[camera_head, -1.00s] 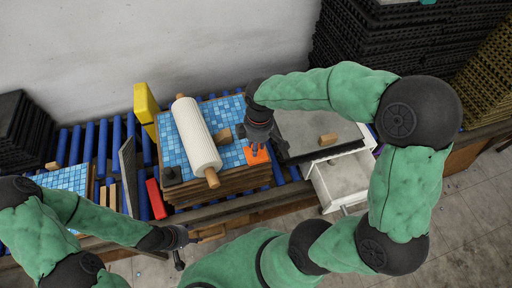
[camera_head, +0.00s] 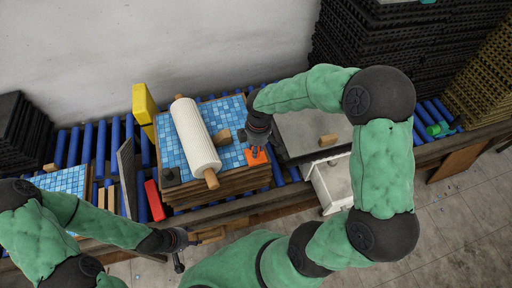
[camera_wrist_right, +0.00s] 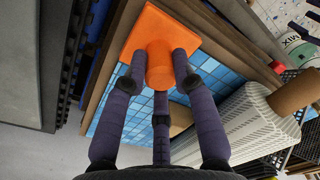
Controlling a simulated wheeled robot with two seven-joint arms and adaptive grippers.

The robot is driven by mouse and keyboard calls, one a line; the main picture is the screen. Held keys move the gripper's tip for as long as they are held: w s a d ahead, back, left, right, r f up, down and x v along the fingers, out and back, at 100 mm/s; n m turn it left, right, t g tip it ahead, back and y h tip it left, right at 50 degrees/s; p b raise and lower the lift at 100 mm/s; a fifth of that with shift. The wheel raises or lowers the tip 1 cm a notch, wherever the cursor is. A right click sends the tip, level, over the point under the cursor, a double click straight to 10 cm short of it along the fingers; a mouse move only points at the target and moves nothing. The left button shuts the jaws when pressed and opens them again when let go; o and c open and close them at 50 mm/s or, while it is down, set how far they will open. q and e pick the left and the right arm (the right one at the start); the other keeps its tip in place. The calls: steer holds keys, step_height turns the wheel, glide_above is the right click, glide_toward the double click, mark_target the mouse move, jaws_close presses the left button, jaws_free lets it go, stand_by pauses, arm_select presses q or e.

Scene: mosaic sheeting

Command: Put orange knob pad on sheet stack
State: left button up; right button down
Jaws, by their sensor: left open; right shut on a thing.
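The orange knob pad (camera_head: 257,158) is at the right front corner of the blue-tiled sheet stack (camera_head: 234,159). My right gripper (camera_head: 257,147) is shut on its knob. In the right wrist view the fingers (camera_wrist_right: 160,75) close around the round orange knob, and the square pad (camera_wrist_right: 146,27) overlaps the stack's brown edge. I cannot tell whether the pad touches the top sheet. My left gripper (camera_head: 180,254) is open and empty, low in front of the conveyor, apart from the stack.
A white ribbed roller (camera_head: 196,135) with wooden handles, a wooden block (camera_head: 222,137) and a dark knob (camera_head: 171,175) lie on the stack. A yellow block (camera_head: 144,105) and red block (camera_head: 155,200) stand left. A grey tray (camera_head: 300,125) is right of the stack.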

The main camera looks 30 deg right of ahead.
steer(key=shift+f, duration=0.15)
steer(key=c, duration=1)
jaws_free()
steer(key=shift+r, duration=0.45)
step_height(320, 180, up, 12)
steer(key=p, duration=0.1)
steer(key=shift+d+f, duration=0.25)
steer(key=shift+d, duration=0.1)
